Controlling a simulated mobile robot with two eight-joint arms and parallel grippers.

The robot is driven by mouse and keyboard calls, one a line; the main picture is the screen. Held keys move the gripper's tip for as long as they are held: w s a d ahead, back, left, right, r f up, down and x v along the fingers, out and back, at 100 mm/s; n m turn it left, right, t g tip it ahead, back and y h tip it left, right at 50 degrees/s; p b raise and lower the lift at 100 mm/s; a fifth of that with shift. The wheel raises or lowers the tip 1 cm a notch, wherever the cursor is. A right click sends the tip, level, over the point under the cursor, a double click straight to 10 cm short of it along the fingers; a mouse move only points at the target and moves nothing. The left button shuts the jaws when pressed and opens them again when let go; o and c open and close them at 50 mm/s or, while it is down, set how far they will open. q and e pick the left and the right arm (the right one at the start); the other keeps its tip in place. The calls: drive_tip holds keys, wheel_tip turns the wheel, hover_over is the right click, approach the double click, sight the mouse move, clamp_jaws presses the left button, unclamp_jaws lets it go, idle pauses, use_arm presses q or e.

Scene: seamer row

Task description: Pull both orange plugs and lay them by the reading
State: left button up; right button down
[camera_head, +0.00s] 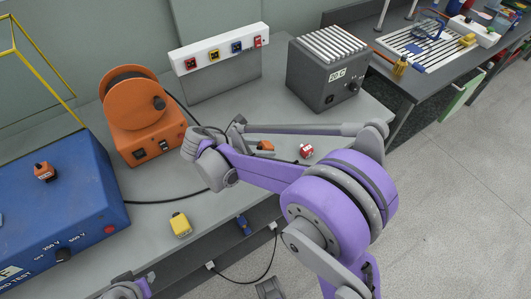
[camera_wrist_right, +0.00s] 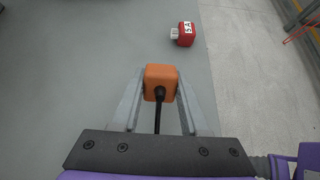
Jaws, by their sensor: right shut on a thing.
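My right gripper (camera_head: 251,145) is shut on an orange plug (camera_head: 265,146) over the grey bench, in front of the white socket strip. In the right wrist view the gripper (camera_wrist_right: 159,88) has its fingers on either side of the orange plug (camera_wrist_right: 160,78), with a black cable running back from it. Whether the plug touches the bench I cannot tell. A second orange plug (camera_head: 43,171) with a black part is on the blue test box (camera_head: 50,215).
A red plug (camera_head: 306,151) lies right of the held plug. The orange cable reel (camera_head: 138,140) and white socket strip (camera_head: 218,50) stand behind. A yellow plug (camera_head: 180,225) and a blue plug (camera_head: 243,225) are nearer.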

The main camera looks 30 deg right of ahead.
drive_tip(key=n+t+b, duration=0.1)
drive_tip(key=t, duration=0.1)
drive_tip(key=s+r+n+t+h+b, duration=0.1)
drive_tip(key=n+t, duration=0.1)
drive_tip(key=r+n+t+h+b, duration=0.1)
drive_tip(key=n+t, duration=0.1)
drive_tip(key=shift+s, duration=0.35)
drive_tip(key=shift+a+r+n+t+b, duration=0.1)
drive_tip(key=shift+r+n+t+b, duration=0.2)
drive_tip(key=shift+r+t, duration=0.2)
drive_tip(key=shift+f+b, duration=2.6)
drive_tip(key=shift+f, duration=0.8)
drive_tip(key=shift+c, duration=1.7)
unclamp_jaws()
drive_tip(key=shift+a, duration=0.1)
drive_tip(key=p+v, duration=0.1)
drive_tip(key=v, duration=0.9)
drive_tip(key=shift+s+a, duration=0.2)
drive_tip(key=shift+a, duration=0.1)
